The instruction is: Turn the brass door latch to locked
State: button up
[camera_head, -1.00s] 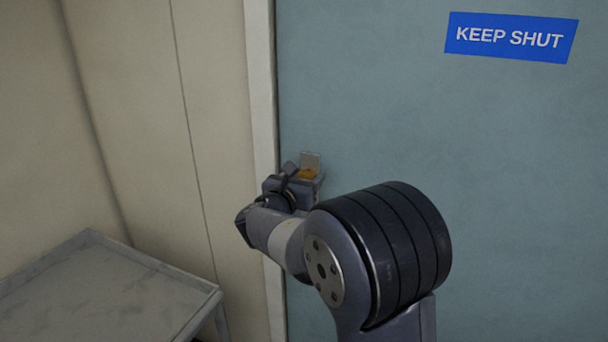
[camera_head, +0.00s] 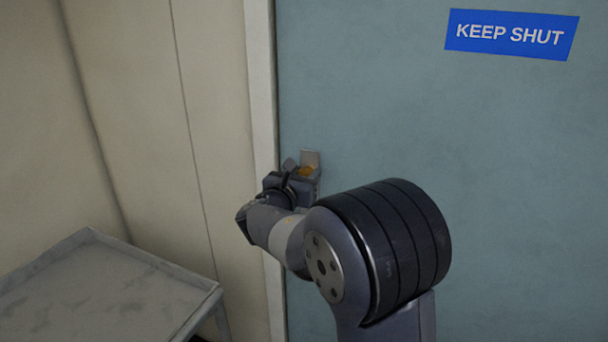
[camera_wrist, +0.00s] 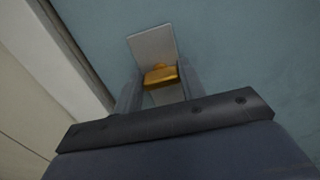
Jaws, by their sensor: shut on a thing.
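The brass latch (camera_head: 306,171) sits on a pale backplate (camera_head: 311,156) near the left edge of the blue-green door (camera_head: 400,120). In the wrist view the brass latch (camera_wrist: 161,76) lies between my two fingers, below the upper part of the grey plate (camera_wrist: 153,45). My gripper (camera_wrist: 159,90) is shut on the latch. In the head view my gripper (camera_head: 305,184) covers the lower part of the latch and plate. The door stands closed against its frame, as far as I can see. The latch's lock marking, if any, does not show.
A blue "KEEP SHUT" sign (camera_head: 511,35) is on the door at the upper right. A pale door frame (camera_head: 262,100) and beige wall panels are to the left. A grey marbled table (camera_head: 100,300) with a raised rim stands at the lower left.

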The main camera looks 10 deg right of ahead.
jog(key=shift+f+m+b, duration=0.15)
jog(key=shift+m+b, duration=0.15)
jog(key=shift+b, duration=0.2)
jog(key=m+b, duration=0.2)
jog(key=b, duration=0.2)
jog(key=shift+f+m, duration=0.2)
jog(key=shift+m, duration=0.2)
jog(key=m+b, duration=0.5)
jog(key=b, duration=0.2)
jog(key=shift+s+d+b, duration=0.1)
jog(key=shift+b, duration=0.3)
jog(key=m+b, duration=0.5)
jog(key=b, duration=0.1)
jog(key=shift+f+m, duration=0.1)
jog(key=shift+m, duration=0.3)
jog(key=shift+d+m+b, duration=0.1)
jog(key=shift+m+b, duration=1.6)
jog(key=shift+m, duration=0.1)
jog(key=o, duration=1)
jog(key=shift+r, duration=0.2)
